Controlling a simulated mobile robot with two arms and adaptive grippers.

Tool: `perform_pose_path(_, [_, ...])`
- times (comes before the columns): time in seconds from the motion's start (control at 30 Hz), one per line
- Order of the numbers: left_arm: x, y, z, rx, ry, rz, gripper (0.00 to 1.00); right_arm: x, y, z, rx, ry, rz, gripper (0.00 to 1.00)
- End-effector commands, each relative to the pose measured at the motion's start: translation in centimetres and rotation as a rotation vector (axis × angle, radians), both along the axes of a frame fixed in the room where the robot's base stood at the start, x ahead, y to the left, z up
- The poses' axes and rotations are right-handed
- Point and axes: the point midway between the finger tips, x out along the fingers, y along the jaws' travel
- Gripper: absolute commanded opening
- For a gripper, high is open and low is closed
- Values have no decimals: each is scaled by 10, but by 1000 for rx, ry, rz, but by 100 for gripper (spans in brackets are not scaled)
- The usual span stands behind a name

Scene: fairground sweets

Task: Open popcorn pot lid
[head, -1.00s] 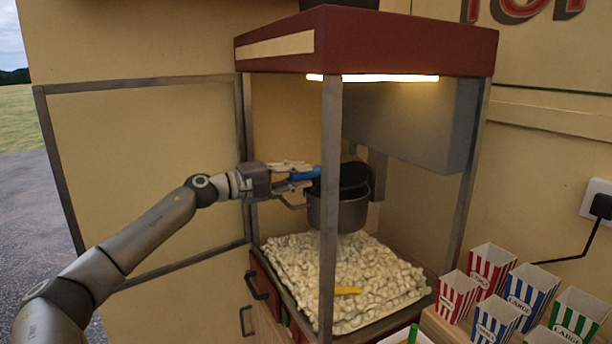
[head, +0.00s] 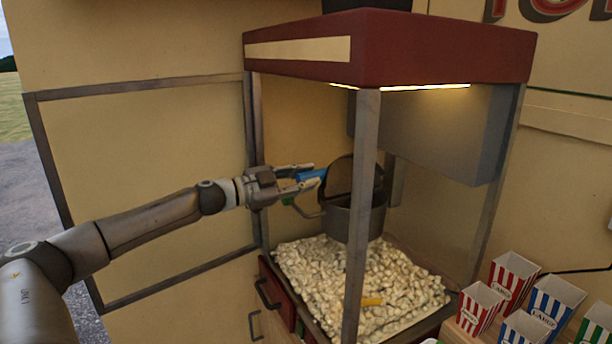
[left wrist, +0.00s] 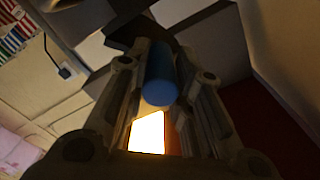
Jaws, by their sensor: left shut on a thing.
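The popcorn pot (head: 347,222) is a dark metal pot hanging inside the popcorn machine, partly hidden behind the front post. Its dark lid (head: 340,177) stands tilted up at the pot's left side. A blue handle (head: 311,176) sticks out to the left from the lid. My left gripper (head: 309,180) reaches in through the machine's open side and is shut on this blue handle. In the left wrist view the blue handle (left wrist: 160,75) lies between the two fingers. My right gripper is not in view.
The machine's framed door (head: 150,180) stands open at left. Popcorn (head: 400,290) heaps below the pot, with a yellow piece on it. The front post (head: 362,220) stands close right of my gripper. Striped boxes (head: 511,280) stand at lower right.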

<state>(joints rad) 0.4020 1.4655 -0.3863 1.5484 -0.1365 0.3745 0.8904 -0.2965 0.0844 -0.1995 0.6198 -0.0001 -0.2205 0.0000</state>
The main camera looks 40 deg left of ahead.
Motion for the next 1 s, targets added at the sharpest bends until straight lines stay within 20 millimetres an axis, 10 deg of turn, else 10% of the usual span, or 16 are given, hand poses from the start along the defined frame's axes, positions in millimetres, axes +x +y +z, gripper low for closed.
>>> perform_pose_path(0.93, [-3, -1, -8, -172, 72, -1, 0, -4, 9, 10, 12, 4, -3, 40])
perform_pose_path(0.97, [-3, -1, -8, -172, 72, -1, 26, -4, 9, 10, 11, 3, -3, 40])
perform_pose_path(1.0, [-3, -1, -8, -172, 72, -1, 31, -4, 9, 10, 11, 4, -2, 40])
